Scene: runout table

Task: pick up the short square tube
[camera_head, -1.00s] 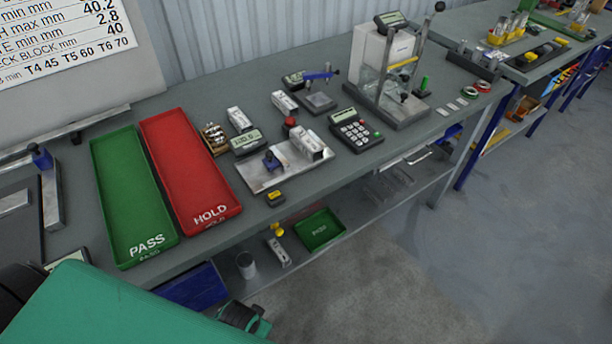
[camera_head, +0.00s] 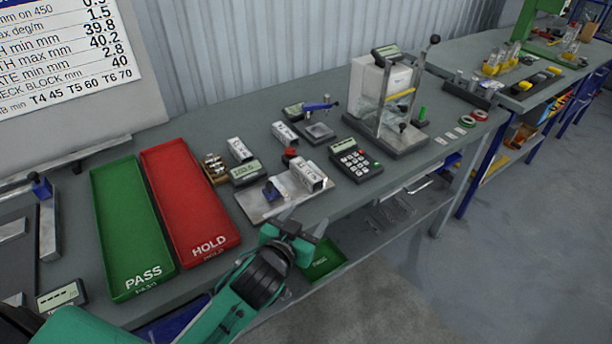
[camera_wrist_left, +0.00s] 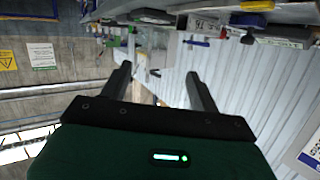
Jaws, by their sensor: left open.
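Three pale metal square tube pieces are on the bench in the head view: one at the back left (camera_head: 239,149), one at the back middle (camera_head: 285,133), and one on the right of a metal plate fixture (camera_head: 262,205), the front tube (camera_head: 310,176). I cannot tell for certain which is the short one. My left gripper (camera_head: 305,222) is open and empty at the bench's front edge, just in front of the plate and apart from the tubes. Its two spread fingers also show in the left wrist view (camera_wrist_left: 158,75), with nothing between them. My right gripper is not in view.
A green PASS tray (camera_head: 128,225) and a red HOLD tray (camera_head: 190,200) lie left of the tubes. A keypad device (camera_head: 356,160) and a tall test stand (camera_head: 385,105) are to the right. A small green tray (camera_head: 325,260) is below the bench top.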

